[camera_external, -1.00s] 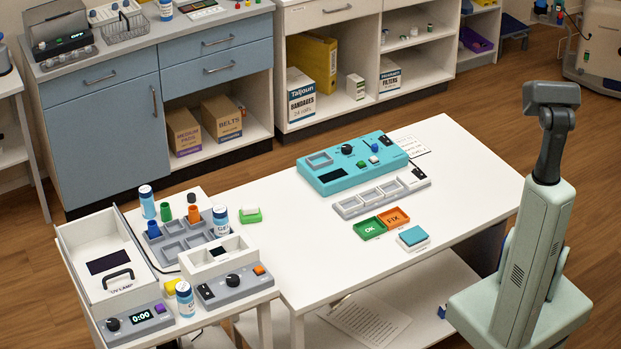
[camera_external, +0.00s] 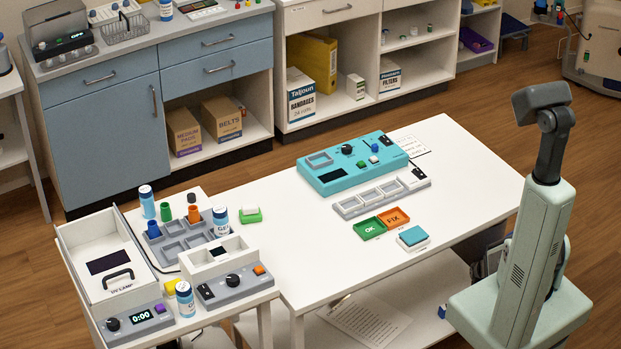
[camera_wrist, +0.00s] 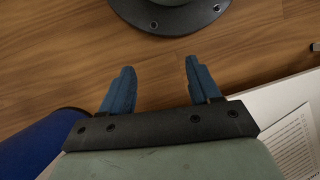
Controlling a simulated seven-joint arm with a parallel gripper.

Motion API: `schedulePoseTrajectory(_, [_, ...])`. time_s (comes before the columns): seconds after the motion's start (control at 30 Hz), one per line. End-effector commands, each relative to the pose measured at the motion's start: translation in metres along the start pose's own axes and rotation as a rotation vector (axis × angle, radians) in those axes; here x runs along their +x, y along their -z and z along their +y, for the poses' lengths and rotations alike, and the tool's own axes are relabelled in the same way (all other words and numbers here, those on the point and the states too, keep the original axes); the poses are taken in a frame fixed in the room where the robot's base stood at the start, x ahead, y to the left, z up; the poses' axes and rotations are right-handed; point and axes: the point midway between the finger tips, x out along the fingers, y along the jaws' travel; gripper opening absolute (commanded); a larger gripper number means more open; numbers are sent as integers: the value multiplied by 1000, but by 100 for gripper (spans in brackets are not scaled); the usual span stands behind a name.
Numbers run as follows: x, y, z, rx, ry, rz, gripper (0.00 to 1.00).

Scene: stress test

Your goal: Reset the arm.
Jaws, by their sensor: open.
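My gripper (camera_wrist: 155,88) shows in the wrist view with its two blue fingers wide apart. Nothing is between them; bare wooden floor (camera_wrist: 60,50) lies beyond. In the external view the gripper's fingers cannot be made out. The grey-green column with a dark jointed top at the right of that view is part of my own body.
The white table (camera_external: 270,220) holds a turquoise device (camera_external: 330,178), a green tray (camera_external: 369,229) and an orange tray (camera_external: 394,217). A side bench holds bottles (camera_external: 185,298) and a UV lamp box (camera_external: 105,262). A printed sheet (camera_wrist: 295,145) lies at right in the wrist view.

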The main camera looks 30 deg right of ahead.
Motion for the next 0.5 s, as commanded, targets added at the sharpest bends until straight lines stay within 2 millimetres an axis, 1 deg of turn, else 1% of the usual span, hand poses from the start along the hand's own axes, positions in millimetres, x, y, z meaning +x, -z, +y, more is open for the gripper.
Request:
schedulePoseTrajectory(0.03, [-2, -6, -13, -10, -9, -12, 62])
schedulePoseTrajectory(0.1, [-4, -12, -28, -16, -20, -27, 62])
schedulePoseTrajectory(0.27, [-7, -28, -60, -27, -49, -61, 62])
schedulePoseTrajectory(0.5, [-10, -56, -103, -41, -99, -110, 62])
